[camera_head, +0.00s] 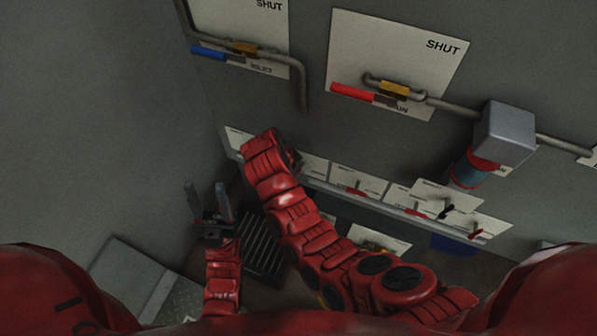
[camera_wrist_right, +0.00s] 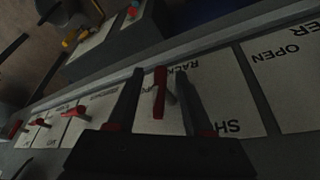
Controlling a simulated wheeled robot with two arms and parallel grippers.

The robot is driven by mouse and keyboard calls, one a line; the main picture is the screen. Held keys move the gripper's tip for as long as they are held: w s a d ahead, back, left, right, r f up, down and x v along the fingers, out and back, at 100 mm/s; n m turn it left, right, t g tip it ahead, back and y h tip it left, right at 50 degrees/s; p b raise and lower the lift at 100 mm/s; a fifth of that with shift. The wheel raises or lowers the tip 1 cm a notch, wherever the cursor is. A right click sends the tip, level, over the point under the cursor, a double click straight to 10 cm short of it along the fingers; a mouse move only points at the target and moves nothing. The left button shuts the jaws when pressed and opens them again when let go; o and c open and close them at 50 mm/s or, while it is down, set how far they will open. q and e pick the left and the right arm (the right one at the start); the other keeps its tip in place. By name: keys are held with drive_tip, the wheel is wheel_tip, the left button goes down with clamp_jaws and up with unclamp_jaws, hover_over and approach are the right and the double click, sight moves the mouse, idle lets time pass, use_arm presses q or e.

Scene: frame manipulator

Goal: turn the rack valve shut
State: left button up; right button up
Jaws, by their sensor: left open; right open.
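The rack valve's red lever (camera_wrist_right: 160,94) stands on a white plate (camera_wrist_right: 228,84) lettered RACK in the right wrist view. Part of the word SHUT shows at the plate's lower right. My right gripper (camera_wrist_right: 157,74) is open, with one dark finger on either side of the lever. I cannot tell whether either finger touches it. In the head view the right arm (camera_head: 290,208) reaches up to the plate row, and its wrist hides the right gripper and this valve. My left gripper (camera_head: 209,202) is open and empty at the lower left, away from the plates.
Several more plates with small levers line the ledge, one with a red lever (camera_head: 357,191). Higher on the wall are a blue-handled valve (camera_head: 209,53), a red-handled valve (camera_head: 352,92) and a grey box (camera_head: 505,133) on a pipe. A dark grate (camera_head: 262,245) lies below.

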drive_tip(key=p+v, duration=0.2)
drive_tip(key=v, duration=0.9)
drive_tip(key=shift+r, duration=0.35)
drive_tip(key=shift+s+a, duration=0.1)
drive_tip(key=shift+s, duration=0.1)
